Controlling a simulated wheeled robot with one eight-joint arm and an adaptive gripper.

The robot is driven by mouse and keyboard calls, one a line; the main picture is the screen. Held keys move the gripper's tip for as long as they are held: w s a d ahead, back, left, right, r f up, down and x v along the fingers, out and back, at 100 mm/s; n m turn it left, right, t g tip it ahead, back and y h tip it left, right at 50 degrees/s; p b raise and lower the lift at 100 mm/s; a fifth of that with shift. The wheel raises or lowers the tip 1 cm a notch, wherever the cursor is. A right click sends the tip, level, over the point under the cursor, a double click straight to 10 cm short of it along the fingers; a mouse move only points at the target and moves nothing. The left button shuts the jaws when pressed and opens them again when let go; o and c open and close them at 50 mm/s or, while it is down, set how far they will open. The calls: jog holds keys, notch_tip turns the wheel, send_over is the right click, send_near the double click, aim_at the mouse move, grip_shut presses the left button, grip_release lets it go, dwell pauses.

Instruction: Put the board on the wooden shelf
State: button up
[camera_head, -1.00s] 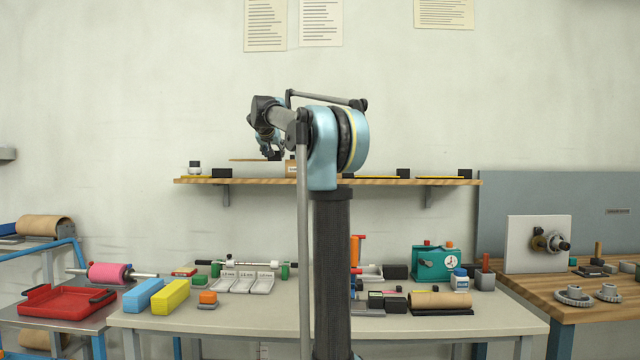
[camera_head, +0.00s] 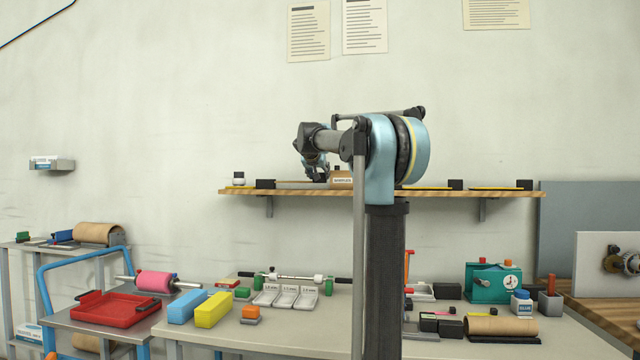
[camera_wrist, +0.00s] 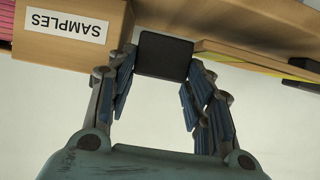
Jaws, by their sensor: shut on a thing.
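The board (camera_head: 296,185) is a thin tan strip, level and low over the left part of the wooden shelf (camera_head: 380,194). Whether it touches the shelf I cannot tell. My gripper (camera_head: 318,178) is shut at the board's right end. In the wrist view, which is upside down, my gripper (camera_wrist: 163,75) has its fingers on either side of a dark block at the end of the board (camera_wrist: 250,55). The shelf's wood (camera_wrist: 265,20) shows close behind it. My arm hides part of the shelf in the head view.
A cardboard SAMPLES box (camera_head: 342,177) stands just right of my gripper. A black block (camera_head: 265,184) and a small jar (camera_head: 239,179) stand at the shelf's left end. More black blocks with yellow strips (camera_head: 490,188) lie to the right. A cluttered bench (camera_head: 290,330) is below.

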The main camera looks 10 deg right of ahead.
jog(key=shift+f, duration=1.35)
jog(key=o, duration=0.8)
jog(key=shift+o, duration=0.2)
jog(key=v, duration=1.2)
jog(key=shift+s, duration=0.15)
